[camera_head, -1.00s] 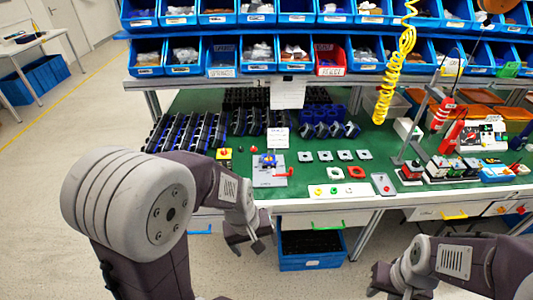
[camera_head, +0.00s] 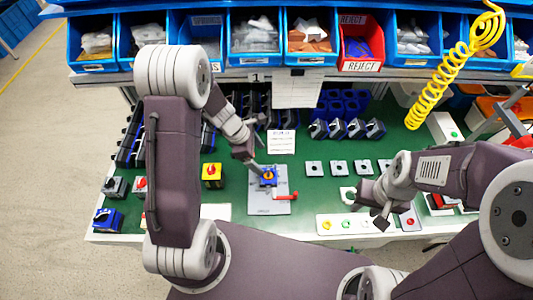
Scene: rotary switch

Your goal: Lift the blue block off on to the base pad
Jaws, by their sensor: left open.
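The blue block (camera_head: 268,182) with a yellow centre sits on a grey fixture plate (camera_head: 265,207) with a red handle (camera_head: 287,197) at its right. My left gripper (camera_head: 255,165) is open, just above and left of the block; I cannot tell whether a finger touches it. Several small grey square pads with dark holes, one of them here (camera_head: 314,169), lie in a row to the right; I cannot tell which thing is the base pad. My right gripper (camera_head: 379,216) hangs over the bench front at the right, apart from the block; its opening is unclear.
A yellow box with a red knob (camera_head: 212,175) stands left of the fixture. A white panel with coloured rings (camera_head: 345,224) lies at the front edge. Green mat is bare between fixture and pads.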

